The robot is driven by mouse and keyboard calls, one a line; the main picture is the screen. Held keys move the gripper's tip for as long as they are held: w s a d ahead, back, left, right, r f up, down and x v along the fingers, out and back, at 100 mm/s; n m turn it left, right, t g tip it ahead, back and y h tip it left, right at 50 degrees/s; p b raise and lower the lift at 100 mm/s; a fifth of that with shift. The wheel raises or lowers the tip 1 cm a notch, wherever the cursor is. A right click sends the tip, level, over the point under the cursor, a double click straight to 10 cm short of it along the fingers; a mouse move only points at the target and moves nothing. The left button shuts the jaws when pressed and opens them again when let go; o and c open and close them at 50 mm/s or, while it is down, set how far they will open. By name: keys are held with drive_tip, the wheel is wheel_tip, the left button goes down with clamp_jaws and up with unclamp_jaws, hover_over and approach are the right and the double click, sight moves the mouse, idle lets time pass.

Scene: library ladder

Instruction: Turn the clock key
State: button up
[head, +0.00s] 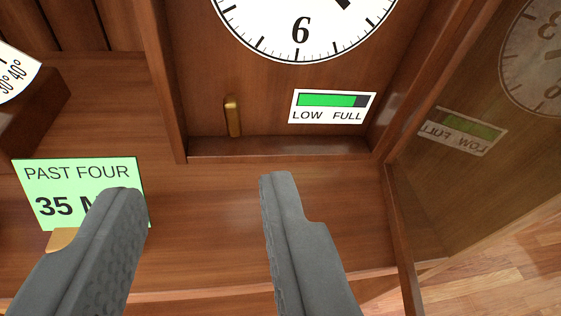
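The clock face (300,25) shows at the top, cut off by the frame edge, with the numeral 6 visible. Below it on the wooden back panel is a small upright brass piece (233,117), which may be the key; its exact shape is hard to tell. A gauge label (332,107) reads LOW to FULL, with its green bar mostly filled. My gripper (195,190) is open and empty in front of and below the clock case. Its two grey fingers are wide apart, with bare wood between them, and touch neither the brass piece nor the clock.
A glass door (470,150) stands open at the right, reflecting the dial and gauge. A green card (70,185) reading PAST FOUR and 35 stands at the left, partly behind a finger. A dial instrument (30,110) sits at the far left. The shelf (205,235) between is clear.

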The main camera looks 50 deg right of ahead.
sight(232, 111)
drive_tip(key=shift+g, duration=0.6)
drive_tip(key=x, duration=0.6)
drive_tip(key=f+x, duration=0.1)
drive_tip(key=x, duration=1.2)
drive_tip(key=shift+s+a+f, duration=0.1)
drive_tip(key=shift+s+f, duration=0.05)
drive_tip(key=shift+s, duration=0.15)
clamp_jaws()
